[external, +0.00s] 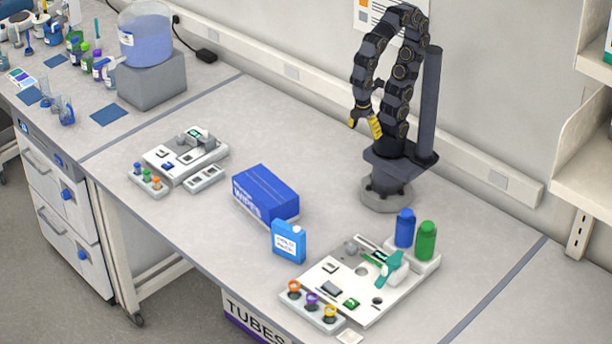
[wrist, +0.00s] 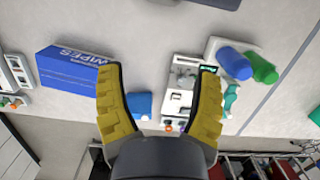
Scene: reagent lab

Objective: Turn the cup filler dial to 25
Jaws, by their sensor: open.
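My gripper (external: 366,122) is open and empty, high above the bench near my base. In the wrist view its two yellow fingers (wrist: 159,72) stand wide apart with bare bench between the tips. A white station board (external: 335,272) with dark knobs and slots lies at the front right; it also shows in the wrist view (wrist: 181,62), partly behind the right finger. A second, smaller white station (external: 160,153) lies at the left. No dial scale or number is readable, and I cannot tell which part is the cup filler dial. My gripper touches neither station.
A blue wipes box (external: 262,195) and a small blue container (external: 289,242) stand between the stations. A blue bottle (external: 405,229) and a green bottle (external: 426,241) stand behind the right board. A water tank (external: 146,35) stands far left. The bench behind the wipes box is clear.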

